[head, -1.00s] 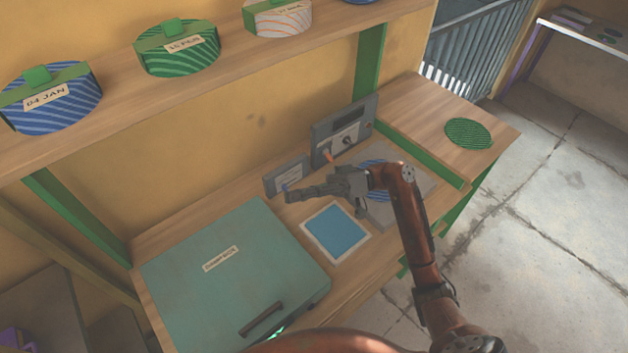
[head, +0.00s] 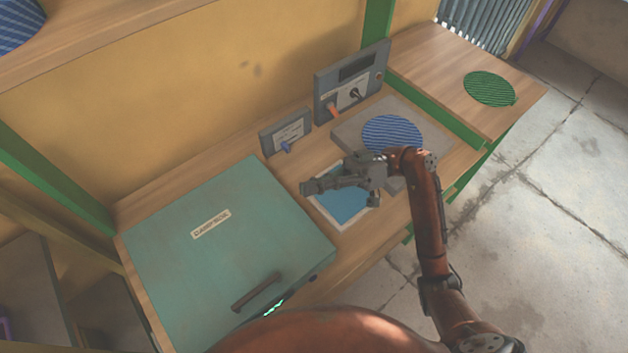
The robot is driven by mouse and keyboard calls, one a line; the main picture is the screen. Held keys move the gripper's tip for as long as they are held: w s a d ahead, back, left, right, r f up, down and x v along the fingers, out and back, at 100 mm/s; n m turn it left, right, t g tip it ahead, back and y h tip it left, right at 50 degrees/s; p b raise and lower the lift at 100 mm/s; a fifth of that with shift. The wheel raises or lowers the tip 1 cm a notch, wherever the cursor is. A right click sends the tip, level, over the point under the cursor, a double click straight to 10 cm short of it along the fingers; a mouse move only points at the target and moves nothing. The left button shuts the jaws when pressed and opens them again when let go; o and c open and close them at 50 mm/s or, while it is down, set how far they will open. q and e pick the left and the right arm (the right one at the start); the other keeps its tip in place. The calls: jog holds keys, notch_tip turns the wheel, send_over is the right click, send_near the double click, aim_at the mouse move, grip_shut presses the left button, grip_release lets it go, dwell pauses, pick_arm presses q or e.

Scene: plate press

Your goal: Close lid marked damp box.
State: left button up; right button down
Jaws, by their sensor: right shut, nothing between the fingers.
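The damp box (head: 318,272) is a teal box at the left of the bench. Its lid (head: 190,265) carries a white label reading DAMP BOX and a dark bar handle (head: 257,291) near the front edge. The lid lies flat over the box. A bright green glint shows at the front edge beside the handle; I cannot tell whether a gap is left there. My right gripper (head: 306,187) is shut and empty, above the blue pad and to the right of the lid, apart from it. My left gripper is out of view.
A white-framed blue pad (head: 343,207) lies right of the box. Behind stand a small panel with a blue knob (head: 286,133) and a larger grey control panel (head: 350,82). A blue striped disc (head: 392,134) sits on a grey plate; a green disc (head: 489,89) lies on the right-hand shelf.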

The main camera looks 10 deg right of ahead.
jog(key=shift+r, duration=0.1)
dwell(0.4)
notch_tip(320, 180, up, 10)
dwell(0.5)
